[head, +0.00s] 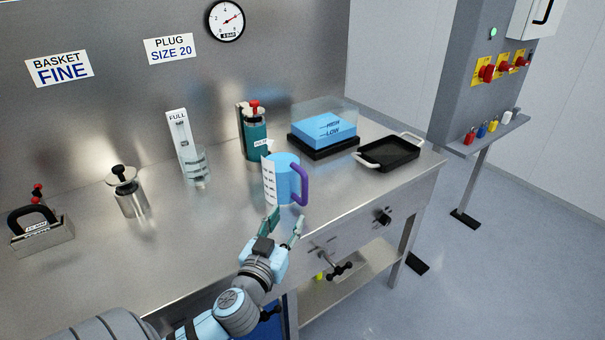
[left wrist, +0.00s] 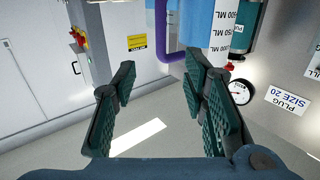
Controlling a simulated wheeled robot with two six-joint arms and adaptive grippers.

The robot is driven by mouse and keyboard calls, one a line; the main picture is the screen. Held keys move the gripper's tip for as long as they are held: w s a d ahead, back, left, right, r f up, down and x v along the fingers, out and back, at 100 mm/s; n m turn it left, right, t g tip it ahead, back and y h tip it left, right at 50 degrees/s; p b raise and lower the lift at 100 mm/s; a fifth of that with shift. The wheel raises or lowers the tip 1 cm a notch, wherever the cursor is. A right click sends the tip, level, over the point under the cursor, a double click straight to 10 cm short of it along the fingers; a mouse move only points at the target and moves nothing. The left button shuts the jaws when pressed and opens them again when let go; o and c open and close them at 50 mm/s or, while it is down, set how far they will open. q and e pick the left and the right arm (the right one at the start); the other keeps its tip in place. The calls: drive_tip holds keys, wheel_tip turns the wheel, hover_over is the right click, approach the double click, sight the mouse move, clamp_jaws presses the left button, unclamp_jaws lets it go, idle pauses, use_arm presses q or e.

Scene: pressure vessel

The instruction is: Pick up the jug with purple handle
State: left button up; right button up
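The jug (head: 281,178) is blue with a white measuring scale and a purple handle (head: 305,184) on its right side. It stands upright on the steel bench near the front edge. My left gripper (head: 286,219) is open and empty, just in front of the jug and apart from it. In the left wrist view the gripper's two green-padded fingers (left wrist: 160,76) are spread, with the purple handle (left wrist: 160,34) beyond the gap and the jug body (left wrist: 198,22) at the top right. That view looks upside down. My right gripper is not in view.
A green canister with a red knob (head: 254,134) stands behind the jug. A blue-filled clear tank (head: 325,131) and a black tray with pale handles (head: 389,153) stand to its right. A clear cylinder (head: 196,166) stands to its left. Valve handles (head: 340,270) jut below the bench front.

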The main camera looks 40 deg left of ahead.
sight(304, 187)
use_arm(q)
drive_tip(key=x, duration=0.5)
drive_tip(key=r+x, duration=0.1)
drive_tip(key=x, duration=0.1)
drive_tip(key=shift+w+a+p, duration=0.2)
drive_tip(key=shift+w+p, duration=0.1)
drive_tip(key=shift+p, duration=0.05)
drive_tip(key=x, duration=0.6)
drive_tip(key=shift+w+f, duration=0.25)
drive_tip(key=shift+f, duration=0.05)
clamp_jaws()
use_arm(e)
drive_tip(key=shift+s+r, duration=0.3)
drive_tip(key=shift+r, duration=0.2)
